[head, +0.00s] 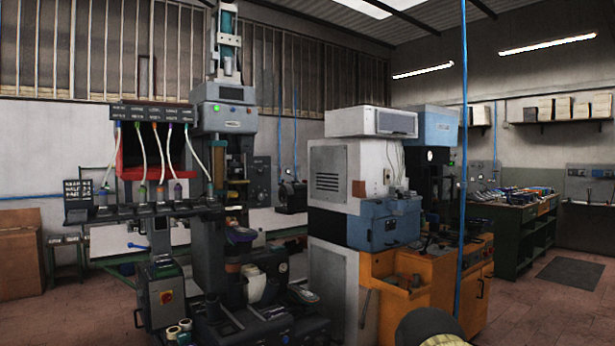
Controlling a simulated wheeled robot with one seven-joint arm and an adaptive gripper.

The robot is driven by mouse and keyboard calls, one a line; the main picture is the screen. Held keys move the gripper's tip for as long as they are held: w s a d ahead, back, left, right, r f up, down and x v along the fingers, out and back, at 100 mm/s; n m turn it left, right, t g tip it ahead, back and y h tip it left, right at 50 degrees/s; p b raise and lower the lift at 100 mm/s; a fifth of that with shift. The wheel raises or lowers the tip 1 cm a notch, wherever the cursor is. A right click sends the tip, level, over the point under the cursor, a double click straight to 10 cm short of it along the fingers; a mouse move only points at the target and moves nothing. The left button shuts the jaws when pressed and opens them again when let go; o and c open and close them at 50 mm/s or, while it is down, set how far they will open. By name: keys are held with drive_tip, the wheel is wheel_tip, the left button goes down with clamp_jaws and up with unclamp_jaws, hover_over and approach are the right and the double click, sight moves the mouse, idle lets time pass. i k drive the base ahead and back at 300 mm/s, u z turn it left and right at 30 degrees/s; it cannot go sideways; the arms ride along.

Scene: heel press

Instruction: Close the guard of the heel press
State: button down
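A tall dark grey press (226,118) stands left of centre in the head view, with a lit green lamp on its head and a cylinder on top. I take it for the heel press, but I cannot read its label. Its lower part holds a dark shoe-like form (240,236) and a pale rounded part (256,287). I cannot make out its guard clearly, nor whether it is open or shut. My gripper's fingers are not in view. A dark rounded shape at the bottom edge may be part of my arm; I cannot be sure.
A grey control box (160,293) with a red button stands left of the press. A white and blue machine (345,190) and an orange cabinet (445,285) stand to the right. A thin blue vertical pole (463,150) crosses the view. Bare floor (530,318) lies at right.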

sight(246, 182)
drive_tip(key=u, duration=0.9)
drive_tip(key=i, duration=1.05)
drive_tip(key=u, duration=0.25)
